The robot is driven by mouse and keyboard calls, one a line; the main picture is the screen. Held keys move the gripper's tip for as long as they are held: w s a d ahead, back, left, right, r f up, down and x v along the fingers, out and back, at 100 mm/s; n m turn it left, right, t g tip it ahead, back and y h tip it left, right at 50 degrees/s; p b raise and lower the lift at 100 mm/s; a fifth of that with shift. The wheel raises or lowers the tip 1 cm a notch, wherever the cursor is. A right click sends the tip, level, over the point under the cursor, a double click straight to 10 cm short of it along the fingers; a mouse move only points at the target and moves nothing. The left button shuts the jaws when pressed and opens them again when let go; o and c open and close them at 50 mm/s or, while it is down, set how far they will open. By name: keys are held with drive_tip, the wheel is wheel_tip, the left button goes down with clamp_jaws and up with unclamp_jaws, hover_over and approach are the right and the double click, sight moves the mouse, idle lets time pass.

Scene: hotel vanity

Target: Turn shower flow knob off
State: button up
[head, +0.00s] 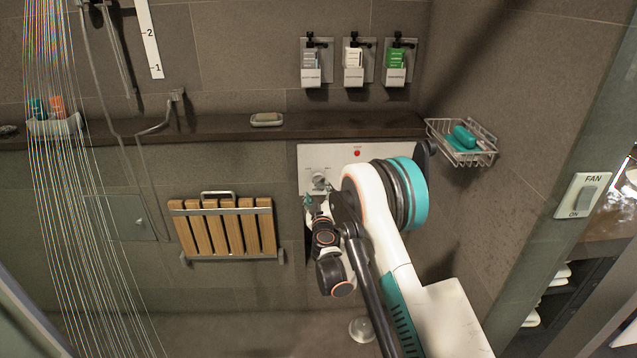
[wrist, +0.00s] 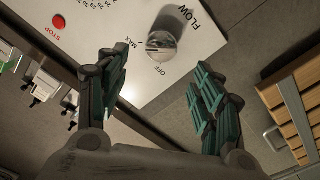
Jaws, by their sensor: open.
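The shower flow knob (wrist: 162,44) is a round, shiny knob on a white panel marked FLOW, MAX and OFF. In the head view the knob (head: 319,181) is small, on the left part of the panel (head: 385,151). I cannot tell which mark it points at. My gripper (wrist: 157,66) is open and empty, its teal-padded fingers spread toward the panel. The knob shows beyond the fingertips, between them in the picture, with no visible contact. In the head view my gripper (head: 311,203) is just below the knob, partly hidden by my arm. Water streams (head: 75,190) fall at the left.
A red STOP button (wrist: 58,22) is on the same panel. A dark ledge (head: 225,127) runs above it. A folded wooden seat (head: 226,230) is on the wall to the left. A wire soap basket (head: 465,143) juts out at right.

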sight(318, 179)
drive_tip(key=w+b, duration=0.2)
drive_tip(key=w, duration=0.6)
drive_tip(key=shift+w, duration=0.25)
drive_tip(key=c, duration=1.1)
